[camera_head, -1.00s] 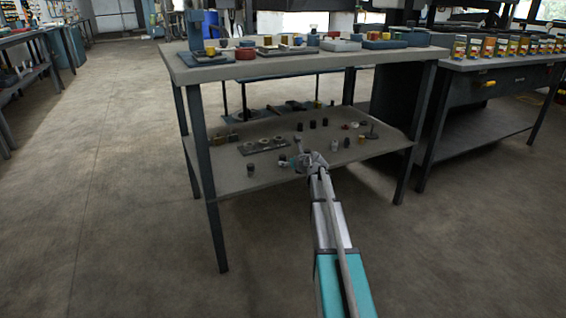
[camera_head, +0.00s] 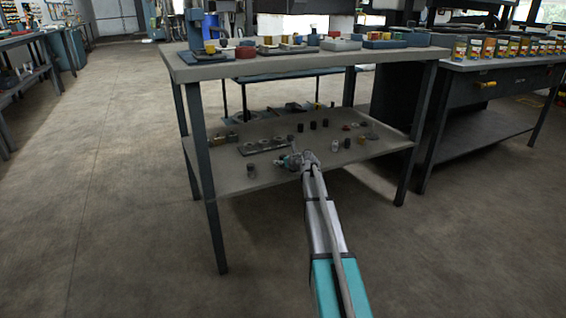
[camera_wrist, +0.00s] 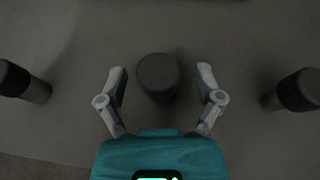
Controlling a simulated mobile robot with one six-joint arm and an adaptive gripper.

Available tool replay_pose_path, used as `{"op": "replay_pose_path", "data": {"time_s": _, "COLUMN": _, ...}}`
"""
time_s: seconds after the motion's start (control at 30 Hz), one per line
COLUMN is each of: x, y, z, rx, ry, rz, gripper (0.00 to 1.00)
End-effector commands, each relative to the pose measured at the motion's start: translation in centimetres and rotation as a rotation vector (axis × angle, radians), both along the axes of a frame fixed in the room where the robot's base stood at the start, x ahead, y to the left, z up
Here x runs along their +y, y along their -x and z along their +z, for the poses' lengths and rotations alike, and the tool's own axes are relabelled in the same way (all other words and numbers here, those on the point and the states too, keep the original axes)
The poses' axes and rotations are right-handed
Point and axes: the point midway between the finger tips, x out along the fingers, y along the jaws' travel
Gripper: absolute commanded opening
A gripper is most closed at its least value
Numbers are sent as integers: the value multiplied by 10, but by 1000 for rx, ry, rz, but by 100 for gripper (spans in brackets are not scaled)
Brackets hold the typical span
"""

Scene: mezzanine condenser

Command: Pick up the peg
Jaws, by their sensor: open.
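A dark, round-topped cylinder, which looks like the peg (camera_wrist: 158,76), stands between my fingertips in the wrist view, seen from nearly above. My gripper (camera_wrist: 160,80) is open, with one finger on each side of it and a visible gap on both sides. Its base is hard to see in the shadow. In the head view my gripper (camera_head: 284,161) is low over the front of the lower shelf (camera_head: 225,183); I cannot make out the peg there.
Two similar dark-topped cylinders stand apart, one at left (camera_wrist: 22,82) and one at right (camera_wrist: 297,90). A metal plate with holes (camera_head: 264,146) and several small parts lie farther back on the shelf. The table top (camera_head: 205,72) is above, with a leg (camera_head: 203,180) at left.

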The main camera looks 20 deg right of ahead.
Motion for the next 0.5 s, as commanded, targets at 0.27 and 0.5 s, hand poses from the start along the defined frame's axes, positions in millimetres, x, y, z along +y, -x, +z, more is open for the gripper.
{"op": "replay_pose_path", "data": {"time_s": 0.27, "x": 0, "y": 0, "z": 0, "rx": 0, "ry": 0, "rz": 0, "gripper": 50}}
{"op": "replay_pose_path", "data": {"time_s": 0.5, "x": 0, "y": 0, "z": 0, "rx": 0, "ry": 0, "rz": 0, "gripper": 5}}
